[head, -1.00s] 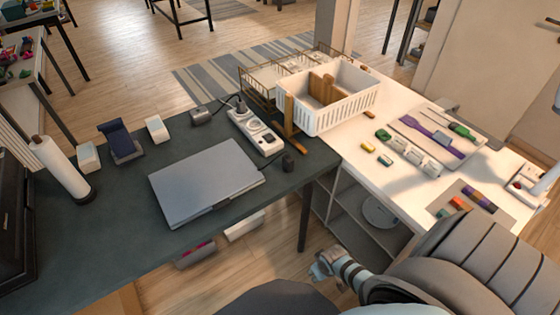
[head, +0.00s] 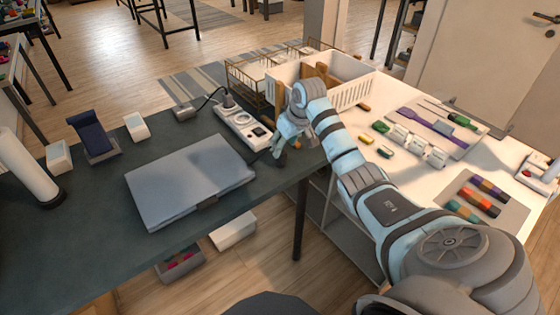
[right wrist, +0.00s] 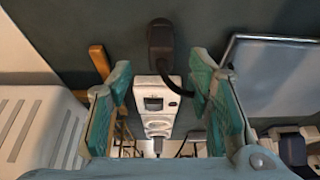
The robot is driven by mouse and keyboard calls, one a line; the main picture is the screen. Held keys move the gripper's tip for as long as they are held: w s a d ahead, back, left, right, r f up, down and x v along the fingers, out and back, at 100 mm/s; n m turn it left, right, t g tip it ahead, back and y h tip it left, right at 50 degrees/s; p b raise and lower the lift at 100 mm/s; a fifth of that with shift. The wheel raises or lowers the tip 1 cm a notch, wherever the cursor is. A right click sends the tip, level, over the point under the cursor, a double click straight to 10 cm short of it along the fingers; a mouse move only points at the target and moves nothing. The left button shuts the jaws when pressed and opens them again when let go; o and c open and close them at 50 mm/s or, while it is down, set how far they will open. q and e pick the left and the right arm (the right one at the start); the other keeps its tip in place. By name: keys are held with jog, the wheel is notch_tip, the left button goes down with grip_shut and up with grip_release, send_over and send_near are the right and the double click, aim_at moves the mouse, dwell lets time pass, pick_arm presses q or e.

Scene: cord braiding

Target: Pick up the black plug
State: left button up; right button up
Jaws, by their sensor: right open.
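The black plug (right wrist: 160,42) is on the dark tabletop in the right wrist view, at the end of the power strip. Its black cord curves down to the right. My right gripper (right wrist: 160,75) is open, with one teal finger on each side of the plug's line; the plug shows just beyond the fingertips, and nothing is held. My left gripper is out of view.
The white power strip (head: 240,126) has another dark plug (head: 228,100) in its far end. A closed grey laptop (head: 190,180) lies to the left. A white basket (head: 352,93) stands just to the right on the white table, with a wooden piece beside it.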

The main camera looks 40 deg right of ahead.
aim_at(281, 157)
jog(key=b+x, duration=0.1)
jog(key=x, duration=0.4)
jog(key=shift+f+b, duration=0.1)
jog(key=shift+b, duration=0.2)
grip_shut()
jog(key=shift+r, duration=0.2)
